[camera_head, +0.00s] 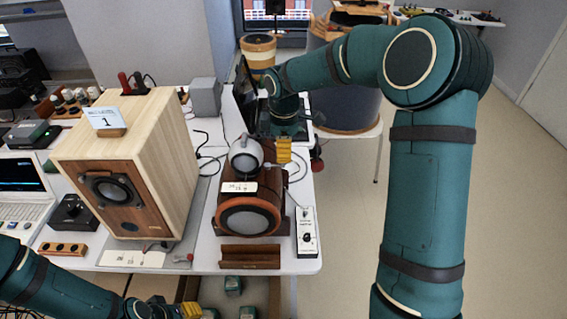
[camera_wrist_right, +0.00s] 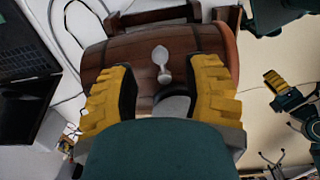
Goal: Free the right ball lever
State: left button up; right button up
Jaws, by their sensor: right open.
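The barrel-shaped wooden speaker (camera_head: 250,203) stands on the white table with a pale grey ball (camera_head: 246,153) on top. In the right wrist view, a silver lever (camera_wrist_right: 162,60) with a round end lies against the dark wood of the barrel (camera_wrist_right: 215,42). My right gripper (camera_wrist_right: 162,78) is open, its yellow fingers on either side of the lever and apart from it. It also shows at the ball's right in the head view (camera_head: 284,150). The ball is mostly hidden in the wrist view. My left gripper (camera_head: 190,310) is low at the bottom edge, partly cut off.
A large wooden box speaker (camera_head: 122,165) stands left of the barrel. A white switch panel (camera_head: 307,232) lies to its right and a small wooden tray (camera_head: 249,257) in front. A laptop (camera_head: 245,92) and cables are behind. The floor to the right is clear.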

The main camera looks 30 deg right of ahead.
jog(key=shift+f+b, duration=0.3)
jog(key=shift+f, duration=2.05)
grip_shut()
